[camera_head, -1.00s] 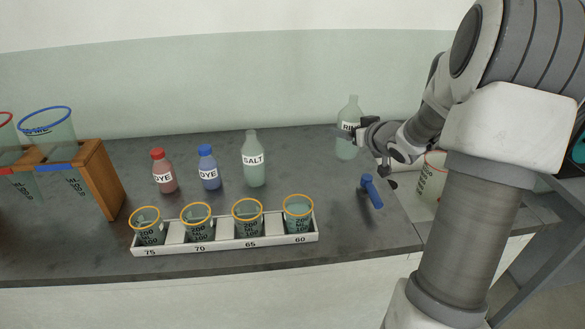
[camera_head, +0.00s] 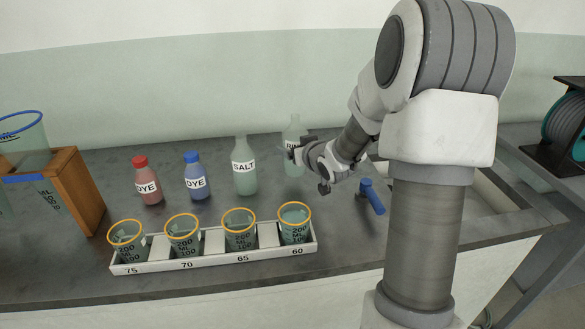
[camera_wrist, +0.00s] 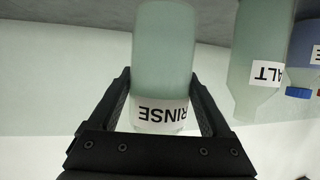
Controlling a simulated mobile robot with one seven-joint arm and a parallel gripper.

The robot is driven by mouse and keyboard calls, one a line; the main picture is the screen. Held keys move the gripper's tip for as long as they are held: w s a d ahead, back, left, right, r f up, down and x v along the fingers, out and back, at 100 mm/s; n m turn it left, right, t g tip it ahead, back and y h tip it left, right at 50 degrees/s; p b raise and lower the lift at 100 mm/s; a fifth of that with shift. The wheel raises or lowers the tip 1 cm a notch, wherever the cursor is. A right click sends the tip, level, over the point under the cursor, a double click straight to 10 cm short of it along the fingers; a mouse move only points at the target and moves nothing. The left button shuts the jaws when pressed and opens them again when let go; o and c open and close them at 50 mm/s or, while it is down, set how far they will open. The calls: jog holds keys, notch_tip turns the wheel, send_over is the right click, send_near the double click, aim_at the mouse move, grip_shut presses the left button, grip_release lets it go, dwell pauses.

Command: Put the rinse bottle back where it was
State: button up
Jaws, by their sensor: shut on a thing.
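The rinse bottle (camera_head: 294,131) is pale green and translucent, with a white label, and stands upright at the back of the counter, right of the salt bottle (camera_head: 245,178). My gripper (camera_head: 291,153) reaches it from the right and is shut on its body. In the wrist view the rinse bottle (camera_wrist: 163,50) sits between the two black fingers, its RINSE label (camera_wrist: 162,114) upside down. The salt bottle also shows there (camera_wrist: 258,60), apart from the fingers. Whether the rinse bottle's base touches the counter I cannot tell.
Red-capped (camera_head: 147,182) and blue-capped (camera_head: 196,178) dye bottles stand further left. A white rack (camera_head: 213,257) with several orange-rimmed cups is in front. A blue-handled valve (camera_head: 372,196) rises near the sink (camera_head: 484,194). A wooden stand (camera_head: 82,190) is at left.

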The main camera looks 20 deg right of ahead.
jog(key=shift+w+a+f, duration=0.1)
jog(key=shift+a+f, duration=0.25)
jog(key=shift+f, duration=0.05)
jog(key=shift+f+b, duration=0.55)
jog(key=shift+f, duration=1.2)
jog(key=shift+f, duration=0.15)
jog(key=shift+f+b, duration=0.15)
jog(key=shift+b, duration=0.15)
jog(key=o, duration=1.2)
